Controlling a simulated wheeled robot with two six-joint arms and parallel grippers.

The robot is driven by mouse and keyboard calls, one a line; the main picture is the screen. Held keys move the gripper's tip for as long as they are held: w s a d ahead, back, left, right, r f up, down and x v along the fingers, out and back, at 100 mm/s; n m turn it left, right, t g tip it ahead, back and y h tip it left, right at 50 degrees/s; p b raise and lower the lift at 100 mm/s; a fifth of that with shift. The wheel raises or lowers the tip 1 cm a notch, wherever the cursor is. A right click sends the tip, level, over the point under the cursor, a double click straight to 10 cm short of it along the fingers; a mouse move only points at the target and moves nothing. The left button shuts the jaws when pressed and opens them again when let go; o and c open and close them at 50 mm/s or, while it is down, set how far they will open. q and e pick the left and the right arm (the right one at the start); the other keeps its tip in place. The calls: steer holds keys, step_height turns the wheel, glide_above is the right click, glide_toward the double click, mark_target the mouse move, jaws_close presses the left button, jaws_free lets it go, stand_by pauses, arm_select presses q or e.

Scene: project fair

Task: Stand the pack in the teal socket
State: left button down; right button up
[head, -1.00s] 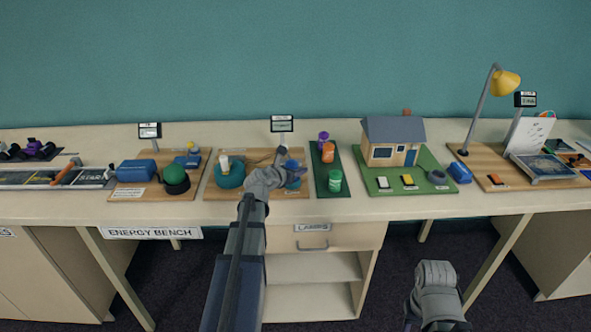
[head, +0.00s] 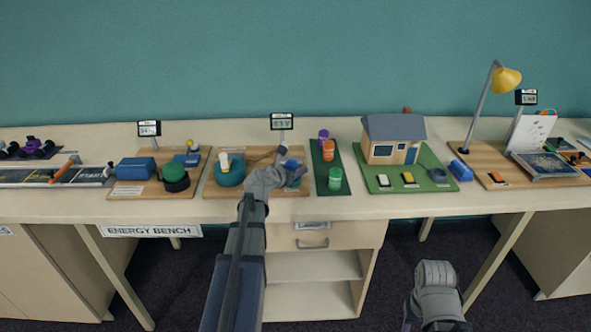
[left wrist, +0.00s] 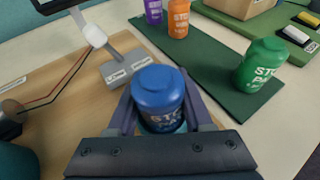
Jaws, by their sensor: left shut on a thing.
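The blue pack (left wrist: 158,92) is upright between the fingers of my left gripper (left wrist: 157,118), which is shut on it in the left wrist view. A rim of the teal socket (left wrist: 162,128) shows just under the pack. The pack's base is hidden by the gripper, so I cannot tell whether it is fully seated. In the head view the pack (head: 292,165) shows a little past my left gripper (head: 284,178), on the right part of the middle wooden board. My right gripper (head: 437,285) hangs low in front of the bench; its fingers cannot be made out.
A green mat (head: 334,187) with purple, orange and green packs lies right of the middle board (head: 240,193). A teal round part (head: 230,177) stands on the board's left. A small display (head: 281,122) stands behind the pack. A model house (head: 393,143) is further right.

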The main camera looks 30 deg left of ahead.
arm_select(q)
steer(key=shift+f, duration=0.15)
steer(key=c, duration=0.6)
jaws_free()
steer(key=shift+p+v, duration=2.05)
steer(key=shift+v, duration=3.5)
steer(key=shift+w, duration=0.1)
steer(key=s+d+f+m+g+h+p, duration=0.2)
steer(key=d+f+m+g, duration=0.15)
steer(key=d+m, duration=0.75)
steer(key=s+d+f+m+g+h+p, duration=0.15)
steer(key=d+m+g, duration=0.25)
steer(key=d+m, duration=0.7)
steer(key=s+d+f+m+g+y+p, duration=0.2)
steer(key=s+d+m+g, duration=0.4)
steer(key=s+d+m, duration=0.8)
steer(key=m+y+p, duration=0.1)
steer(key=m+y, duration=0.1)
steer(key=m, duration=0.2)
steer(key=shift+s+d+y, duration=0.15)
steer(key=shift+s+y, duration=0.2)
steer(key=shift+s, duration=0.05)
